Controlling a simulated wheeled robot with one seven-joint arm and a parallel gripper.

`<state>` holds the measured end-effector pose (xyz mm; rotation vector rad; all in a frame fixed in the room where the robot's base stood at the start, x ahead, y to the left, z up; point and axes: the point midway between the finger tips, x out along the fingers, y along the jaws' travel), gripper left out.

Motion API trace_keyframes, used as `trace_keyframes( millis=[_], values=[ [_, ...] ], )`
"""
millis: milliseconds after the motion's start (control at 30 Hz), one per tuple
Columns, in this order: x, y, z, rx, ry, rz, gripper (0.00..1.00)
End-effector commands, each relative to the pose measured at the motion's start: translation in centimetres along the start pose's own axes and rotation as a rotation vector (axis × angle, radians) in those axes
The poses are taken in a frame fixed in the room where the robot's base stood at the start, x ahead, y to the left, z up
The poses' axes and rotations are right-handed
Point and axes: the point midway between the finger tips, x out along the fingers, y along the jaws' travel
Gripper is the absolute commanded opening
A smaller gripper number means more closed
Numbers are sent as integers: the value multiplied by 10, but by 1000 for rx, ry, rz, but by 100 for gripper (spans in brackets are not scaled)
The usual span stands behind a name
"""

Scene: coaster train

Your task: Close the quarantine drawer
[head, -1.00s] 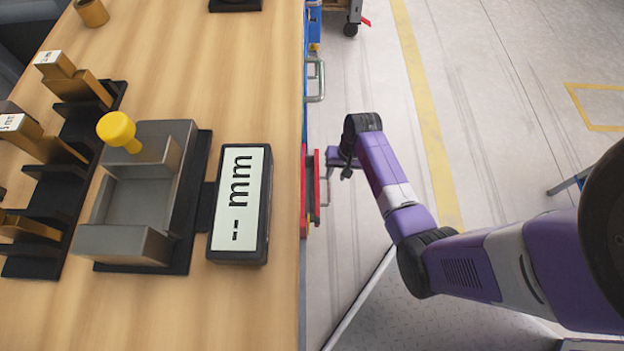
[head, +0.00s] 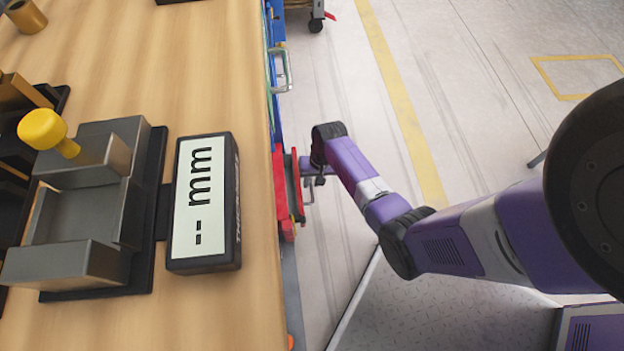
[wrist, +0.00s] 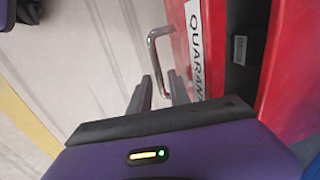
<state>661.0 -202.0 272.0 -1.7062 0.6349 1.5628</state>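The quarantine drawer (head: 296,187) is red and sticks out a little past the table's right edge in the head view. In the wrist view its red front (wrist: 212,75) bears a white label reading "QUARAN", partly cut off. A dark gap shows behind this front. A metal bar handle (wrist: 153,50) stands out from the front. My gripper (wrist: 162,82) is at the drawer front, its two dark fingers apart, with the lower end of the handle seen between them. Whether they touch it I cannot tell. In the head view my gripper (head: 308,170) is small and partly hidden by my wrist.
The wooden table (head: 215,80) carries a grey gauge block fixture (head: 85,210) with a yellow knob, and a display (head: 203,203) reading "-- mm". Another drawer handle (head: 285,70) sticks out farther along the cabinet. A wheeled cart (head: 310,12) stands beyond. The floor at right is open.

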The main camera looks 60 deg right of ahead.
Motion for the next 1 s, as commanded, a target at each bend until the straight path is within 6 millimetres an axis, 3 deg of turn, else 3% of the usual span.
trace_keyframes(
  millis=[33,100,1000],
  values=[
    [0,0,0,0,0,0,11],
    [0,0,0,0,0,0,0],
    [0,0,0,0,0,0,0]
  ],
)
